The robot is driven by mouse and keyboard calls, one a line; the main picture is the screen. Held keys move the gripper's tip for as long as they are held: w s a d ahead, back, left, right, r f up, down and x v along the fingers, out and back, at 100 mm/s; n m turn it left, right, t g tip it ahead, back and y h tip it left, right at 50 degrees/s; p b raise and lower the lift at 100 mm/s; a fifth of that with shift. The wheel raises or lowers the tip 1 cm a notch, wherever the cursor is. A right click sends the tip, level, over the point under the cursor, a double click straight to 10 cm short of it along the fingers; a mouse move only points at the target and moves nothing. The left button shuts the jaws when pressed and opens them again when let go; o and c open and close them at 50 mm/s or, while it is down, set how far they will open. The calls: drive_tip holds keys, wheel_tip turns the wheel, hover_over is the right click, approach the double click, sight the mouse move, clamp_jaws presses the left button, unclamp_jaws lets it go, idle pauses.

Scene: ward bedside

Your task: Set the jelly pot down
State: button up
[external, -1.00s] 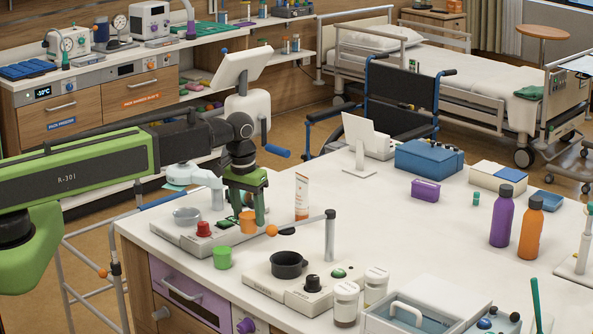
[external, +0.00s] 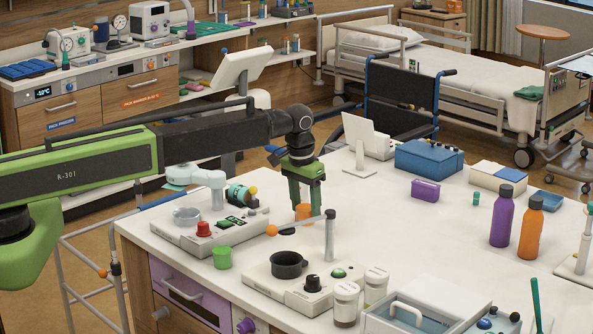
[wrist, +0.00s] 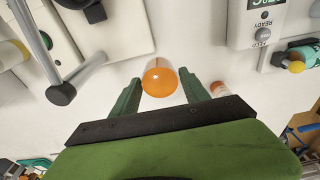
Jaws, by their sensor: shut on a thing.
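The jelly pot is a small orange pot (external: 304,211). It also shows in the wrist view (wrist: 160,79), upright between the two green fingers. My gripper (external: 304,202) is shut on it, pointing down over the white counter (external: 400,240). The pot is behind the lever arm of the front device in the external view, which hides its lower part. I cannot tell whether its base touches the counter.
A device with a black pan (external: 290,264) and a lever arm (external: 300,225) stands in front. A device with a red knob (external: 204,229) is to the left, near a green cup (external: 222,258).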

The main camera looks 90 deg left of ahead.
drive_tip(key=w+d+r+m+p, duration=0.2)
drive_tip(key=w+d, duration=0.6)
drive_tip(key=w, duration=0.3)
drive_tip(key=f+b, duration=1)
drive_tip(key=shift+w+a+f+b, duration=0.2)
drive_tip(key=shift+a+b, duration=0.1)
drive_tip(key=shift+b, duration=0.1)
drive_tip(key=shift+r, duration=0.25)
drive_tip(key=shift+f, duration=0.15)
drive_tip(key=o, duration=1.4)
